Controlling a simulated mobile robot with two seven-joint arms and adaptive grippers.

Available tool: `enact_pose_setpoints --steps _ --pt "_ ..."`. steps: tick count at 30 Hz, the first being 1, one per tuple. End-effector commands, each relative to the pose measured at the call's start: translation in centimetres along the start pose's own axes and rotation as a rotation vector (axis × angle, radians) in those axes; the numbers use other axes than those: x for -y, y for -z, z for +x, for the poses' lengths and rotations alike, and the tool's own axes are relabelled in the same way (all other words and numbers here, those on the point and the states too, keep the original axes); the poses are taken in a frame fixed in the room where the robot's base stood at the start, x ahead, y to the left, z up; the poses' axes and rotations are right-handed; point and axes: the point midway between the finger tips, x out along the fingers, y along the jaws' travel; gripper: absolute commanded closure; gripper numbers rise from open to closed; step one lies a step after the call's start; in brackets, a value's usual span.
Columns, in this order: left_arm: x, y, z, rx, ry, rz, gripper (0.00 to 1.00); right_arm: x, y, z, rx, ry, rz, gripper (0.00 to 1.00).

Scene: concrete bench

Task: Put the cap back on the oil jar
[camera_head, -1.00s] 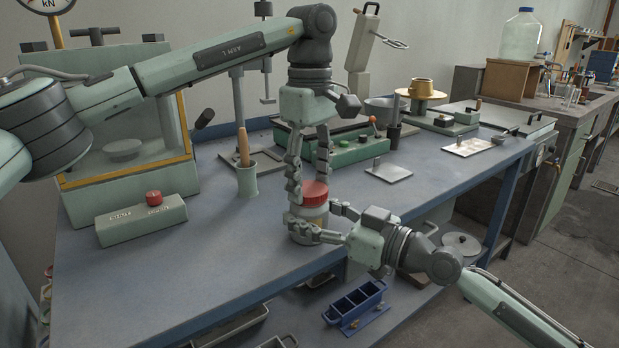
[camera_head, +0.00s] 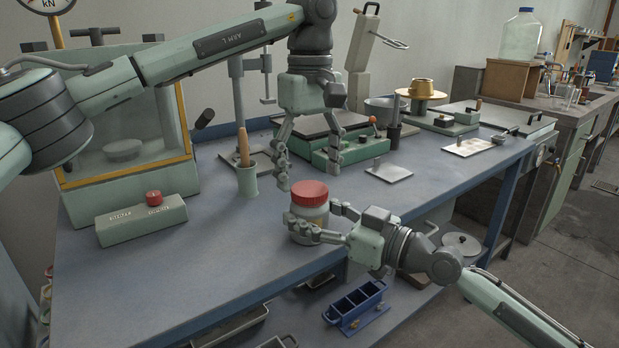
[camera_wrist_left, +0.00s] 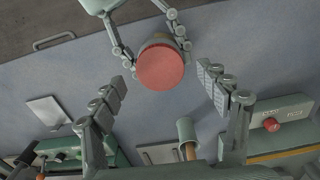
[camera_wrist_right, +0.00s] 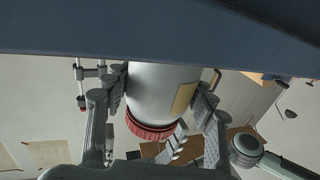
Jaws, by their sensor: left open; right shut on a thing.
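The oil jar (camera_head: 306,230) stands upright near the front edge of the bench. The red cap (camera_head: 310,193) sits on top of its mouth; whether it is fully seated I cannot tell. The cap shows from above in the left wrist view (camera_wrist_left: 160,67). My right gripper (camera_head: 334,221) is shut on the jar body; its fingers also lie along both sides of the jar (camera_wrist_right: 160,92) in the right wrist view. My left gripper (camera_head: 309,178) is open and empty above the cap, with its fingers spread and clear of it.
A control box (camera_head: 141,219) with a red button stands at left. A green cup (camera_head: 247,181) with a wooden-handled tool is behind the jar. A flat metal plate (camera_head: 388,172) lies to the right. The bench front is mostly clear.

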Motion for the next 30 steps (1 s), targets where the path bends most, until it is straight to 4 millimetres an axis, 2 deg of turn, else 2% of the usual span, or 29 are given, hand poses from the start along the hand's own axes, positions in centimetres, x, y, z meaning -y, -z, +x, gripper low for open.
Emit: enact_pose_setpoints --steps 6,13,18,27,28,30 --pt "-0.1 -0.1 -4.8 -0.002 -0.003 -0.001 0.25 0.0 -0.1 0.0 0.001 0.0 0.0 1.0" --pt "-0.1 0.0 -8.8 -0.001 -0.001 0.0 0.25 0.0 -0.1 0.0 0.001 0.0 0.0 1.0" --pt "0.0 -0.1 -10.1 0.0 0.001 0.0 0.25 0.0 -0.1 0.0 0.001 0.0 0.0 1.0" --pt "0.0 0.0 -10.3 0.001 0.001 0.001 0.25 0.0 -0.1 0.0 0.001 0.0 0.0 1.0" --pt "0.0 0.0 -10.3 0.001 0.001 0.001 0.25 0.0 -0.1 0.0 0.001 0.0 0.0 0.41" --pt "0.0 0.0 -10.3 0.001 0.001 0.0 0.25 0.0 -0.1 0.0 0.001 0.0 0.0 0.33"
